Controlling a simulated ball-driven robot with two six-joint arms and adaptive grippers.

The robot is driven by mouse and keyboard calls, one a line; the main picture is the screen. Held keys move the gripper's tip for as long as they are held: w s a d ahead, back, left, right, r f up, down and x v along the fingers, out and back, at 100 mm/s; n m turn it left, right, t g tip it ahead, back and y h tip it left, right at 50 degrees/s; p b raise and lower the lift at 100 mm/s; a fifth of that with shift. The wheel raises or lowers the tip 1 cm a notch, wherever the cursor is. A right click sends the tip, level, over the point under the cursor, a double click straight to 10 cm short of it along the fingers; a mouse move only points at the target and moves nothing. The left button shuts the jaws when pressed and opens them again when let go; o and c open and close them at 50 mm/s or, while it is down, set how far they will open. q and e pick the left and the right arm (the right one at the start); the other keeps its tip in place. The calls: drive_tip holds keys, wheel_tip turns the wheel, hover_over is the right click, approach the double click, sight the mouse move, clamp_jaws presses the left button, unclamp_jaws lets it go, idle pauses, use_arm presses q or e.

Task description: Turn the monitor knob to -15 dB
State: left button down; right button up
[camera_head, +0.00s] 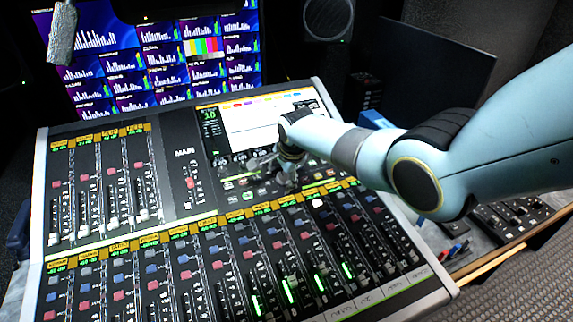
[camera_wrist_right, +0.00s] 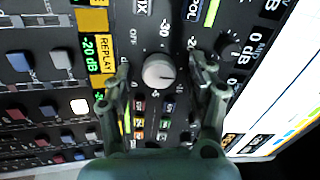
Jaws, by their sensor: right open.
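The mixing console (camera_head: 112,228) fills the middle of the head view. In the right wrist view a pale grey round knob (camera_wrist_right: 158,71) stands on the dark panel, with "OFF" and "-30" printed around it. My right gripper (camera_wrist_right: 160,72) is open, with one finger on each side of the knob and a gap to each. I cannot tell which mark the knob points to. In the head view my right gripper (camera_head: 272,170) is over the console's middle section below the screen, and the knob is hidden there. My left gripper is not in view.
Another dark knob (camera_wrist_right: 235,47) is close to the right finger in the wrist view. Rows of faders and coloured buttons surround the area. The console screen (camera_head: 262,118) stands just behind my right gripper. A grey microphone (camera_head: 62,32) hangs at upper left, before the monitor wall (camera_head: 160,60).

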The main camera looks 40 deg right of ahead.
drive_tip(key=d+v, duration=0.1)
drive_tip(key=v, duration=1)
drive_tip(key=shift+s+a+r, duration=0.2)
drive_tip(key=shift+a, duration=0.3)
drive_tip(key=shift+f, duration=0.1)
